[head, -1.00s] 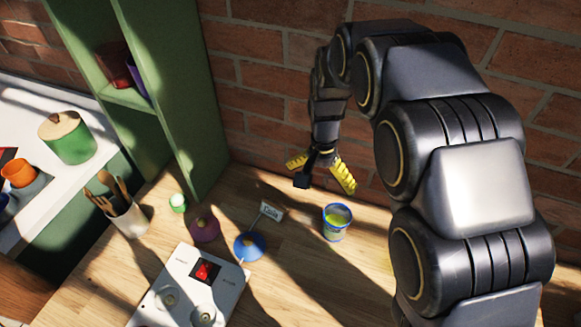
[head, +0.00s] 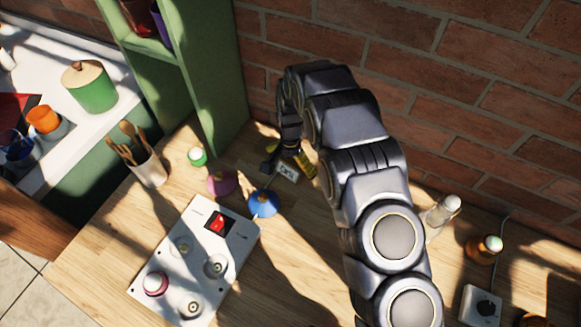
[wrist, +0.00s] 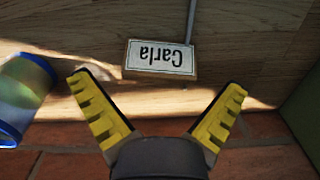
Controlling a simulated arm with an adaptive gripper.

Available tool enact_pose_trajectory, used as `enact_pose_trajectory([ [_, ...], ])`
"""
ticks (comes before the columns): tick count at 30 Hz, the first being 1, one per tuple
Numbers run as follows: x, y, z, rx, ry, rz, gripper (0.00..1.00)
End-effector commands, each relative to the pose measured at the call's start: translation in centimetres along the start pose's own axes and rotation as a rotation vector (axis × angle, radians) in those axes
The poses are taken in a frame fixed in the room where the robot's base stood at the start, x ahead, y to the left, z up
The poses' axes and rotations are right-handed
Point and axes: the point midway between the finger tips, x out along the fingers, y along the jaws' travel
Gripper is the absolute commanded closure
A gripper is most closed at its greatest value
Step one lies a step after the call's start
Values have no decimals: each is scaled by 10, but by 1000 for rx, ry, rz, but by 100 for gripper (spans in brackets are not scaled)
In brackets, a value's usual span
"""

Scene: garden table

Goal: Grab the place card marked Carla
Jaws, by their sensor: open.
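The white place card (head: 287,171) stands on the wooden table near the brick wall. In the wrist view the card (wrist: 160,58) reads "Carla" upside down, and a thin grey rod or strip (wrist: 191,20) runs from its top edge out of the picture. My gripper (head: 290,160) is open over the wall side of the card. In the wrist view my gripper (wrist: 160,84) has its yellow fingers spread wide, with the card centred just beyond the tips. Nothing is between the fingers. I cannot tell the height gap between fingertips and card.
A blue-rimmed cup (wrist: 24,95) is left of the fingers in the wrist view; my arm hides it in the head view. A blue domed object (head: 264,204) and a pink one (head: 221,182) stand near the card. A white switch panel (head: 200,260) and green shelf (head: 215,80) are close by.

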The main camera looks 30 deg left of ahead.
Motion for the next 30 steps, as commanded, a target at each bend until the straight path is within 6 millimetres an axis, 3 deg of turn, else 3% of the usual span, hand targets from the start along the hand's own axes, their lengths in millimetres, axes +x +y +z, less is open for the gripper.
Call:
enact_pose_trajectory([
  [3, 16, 1, 1, 1, -3, 2, 0],
  [10, 18, 0, 0, 1, -1, 1, 0],
  [12, 18, 0, 0, 0, -1, 1, 30],
  [14, 18, 0, 0, 0, -1, 1, 53],
  [30, 17, 0, 0, 0, -1, 0, 59],
])
